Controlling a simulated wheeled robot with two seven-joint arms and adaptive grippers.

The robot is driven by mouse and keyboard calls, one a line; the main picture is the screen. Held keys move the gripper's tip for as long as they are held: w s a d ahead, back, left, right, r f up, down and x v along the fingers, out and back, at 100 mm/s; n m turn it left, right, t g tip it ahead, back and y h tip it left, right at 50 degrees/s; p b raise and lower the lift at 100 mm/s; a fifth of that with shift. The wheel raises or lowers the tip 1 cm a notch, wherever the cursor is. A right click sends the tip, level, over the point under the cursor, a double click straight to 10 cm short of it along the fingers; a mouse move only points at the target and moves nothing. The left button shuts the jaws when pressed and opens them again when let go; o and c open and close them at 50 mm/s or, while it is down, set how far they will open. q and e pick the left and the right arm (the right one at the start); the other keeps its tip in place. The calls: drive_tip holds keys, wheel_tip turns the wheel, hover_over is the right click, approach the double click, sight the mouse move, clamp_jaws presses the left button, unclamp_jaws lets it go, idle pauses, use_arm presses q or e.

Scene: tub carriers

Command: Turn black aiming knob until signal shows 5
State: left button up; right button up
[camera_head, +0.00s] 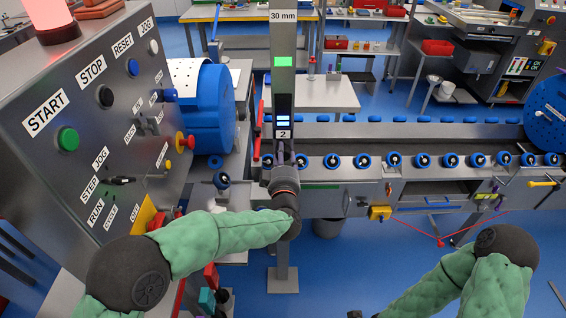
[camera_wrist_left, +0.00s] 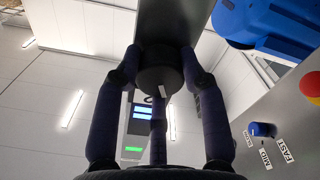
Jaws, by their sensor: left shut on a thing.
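My left gripper (camera_head: 284,160) reaches a grey upright post (camera_head: 283,93) and hides the aiming knob in the head view. The signal display (camera_head: 284,114) on the post shows a few pale bars low on a dark face, with a plate "2" beneath. It also shows in the left wrist view (camera_wrist_left: 138,118).
A control panel (camera_head: 110,100) with buttons stands close on the left. A blue motor housing (camera_head: 205,105) is beside it. A conveyor (camera_head: 420,145) with blue rollers runs right behind the post. A green light (camera_head: 283,62) is lit higher on the post.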

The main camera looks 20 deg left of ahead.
use_arm(q)
drive_tip(key=shift+d+f+n+b, duration=0.1)
drive_tip(key=shift+f+n+b, duration=0.15)
drive_tip(key=shift+n+b, duration=0.7)
drive_tip(key=shift+d+f+n+b, duration=0.1)
drive_tip(key=shift+f+n+b, duration=0.1)
drive_tip(key=shift+n+b, duration=0.75)
drive_tip(key=o, duration=1.1)
drive_tip(key=shift+o, duration=0.2)
drive_tip(key=shift+r, duration=0.2)
drive_tip(key=shift+r, duration=0.1)
drive_tip(key=shift+s, duration=0.2)
drive_tip(key=v, duration=1.1)
drive_tip(key=shift+s, duration=0.25)
